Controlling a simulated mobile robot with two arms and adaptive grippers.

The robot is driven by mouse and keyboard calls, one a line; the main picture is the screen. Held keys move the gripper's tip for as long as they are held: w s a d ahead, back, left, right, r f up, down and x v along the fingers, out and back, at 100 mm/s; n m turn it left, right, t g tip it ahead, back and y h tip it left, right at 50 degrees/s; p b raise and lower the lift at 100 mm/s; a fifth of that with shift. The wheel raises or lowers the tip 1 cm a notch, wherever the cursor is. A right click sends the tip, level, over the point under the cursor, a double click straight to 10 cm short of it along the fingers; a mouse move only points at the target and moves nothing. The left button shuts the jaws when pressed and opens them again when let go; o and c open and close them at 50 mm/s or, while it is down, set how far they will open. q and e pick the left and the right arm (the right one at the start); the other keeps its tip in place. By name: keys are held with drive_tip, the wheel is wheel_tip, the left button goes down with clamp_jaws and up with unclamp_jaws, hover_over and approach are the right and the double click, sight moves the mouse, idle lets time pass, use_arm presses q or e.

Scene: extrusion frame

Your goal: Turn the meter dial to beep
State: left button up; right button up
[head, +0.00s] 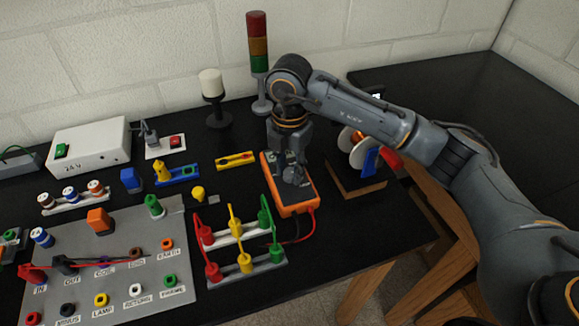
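The meter (297,206) is an orange box with a dark face, lying on the black table right of centre. Red and dark leads run from its near end. My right gripper (294,178) points down over the middle of the meter's face. Its fingertips are at or just above the face, and I cannot tell whether they touch. The gripper hides the dial, so its setting cannot be read. Whether the fingers are open or shut on the dial is unclear. My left gripper is not in view.
A stand with red, yellow and green posts (241,262) is close at the meter's near left. A grey terminal panel (180,268) lies further left. A signal tower (258,60) and a white lamp (211,84) stand behind. A coil on a wooden base (352,187) stands right. The table's front edge is near.

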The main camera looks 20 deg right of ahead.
sight(290, 172)
drive_tip(key=o, duration=0.4)
drive_tip(key=shift+c, duration=0.2)
drive_tip(key=shift+r, duration=0.1)
wheel_tip(290, 172, up, 12)
idle(0.4)
